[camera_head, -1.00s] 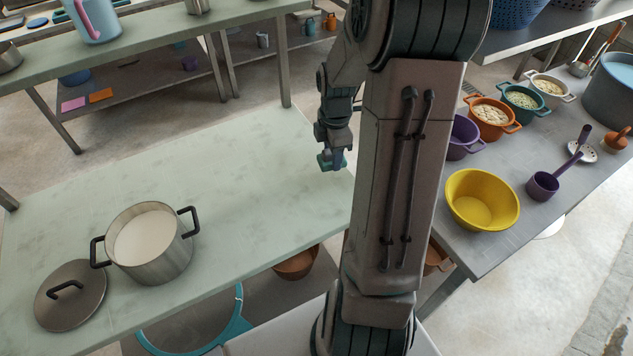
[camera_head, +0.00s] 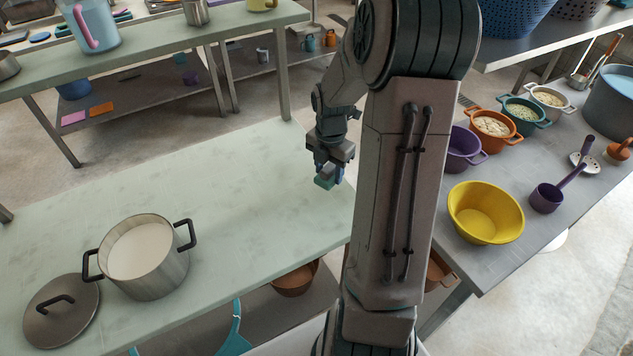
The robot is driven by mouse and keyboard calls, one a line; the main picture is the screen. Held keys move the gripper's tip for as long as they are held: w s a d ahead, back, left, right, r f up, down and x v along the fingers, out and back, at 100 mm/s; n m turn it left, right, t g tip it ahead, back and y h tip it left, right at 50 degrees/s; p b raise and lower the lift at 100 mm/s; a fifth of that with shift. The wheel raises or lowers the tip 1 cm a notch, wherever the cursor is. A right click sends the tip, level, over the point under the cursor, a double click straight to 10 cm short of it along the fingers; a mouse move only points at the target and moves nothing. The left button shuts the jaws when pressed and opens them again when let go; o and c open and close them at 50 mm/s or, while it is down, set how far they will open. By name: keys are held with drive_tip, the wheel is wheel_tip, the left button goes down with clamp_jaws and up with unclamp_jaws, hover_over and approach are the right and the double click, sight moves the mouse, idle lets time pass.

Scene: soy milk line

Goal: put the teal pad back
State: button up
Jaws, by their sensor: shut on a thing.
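My gripper (camera_head: 326,176) is shut on the teal pad (camera_head: 323,184), a small teal block showing at its fingertips. It holds the pad above the right end of the pale green table (camera_head: 236,200). My gripper points downward, and its fingers hide part of the pad. A pink pad (camera_head: 73,118) and an orange pad (camera_head: 101,109) lie side by side on the low shelf under the back table at the upper left.
A pot of white liquid (camera_head: 150,275) and a lid (camera_head: 62,310) stand at the table's left front. The table's middle is clear.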

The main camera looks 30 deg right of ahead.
sight(316, 192)
drive_tip(key=w+a+f, duration=0.2)
drive_tip(key=shift+w+a, duration=0.1)
drive_tip(key=shift+w, duration=0.2)
drive_tip(key=shift+f, duration=2.1)
drive_tip(key=shift+f, duration=0.2)
drive_tip(key=o, duration=1)
drive_tip(key=shift+r, duration=0.1)
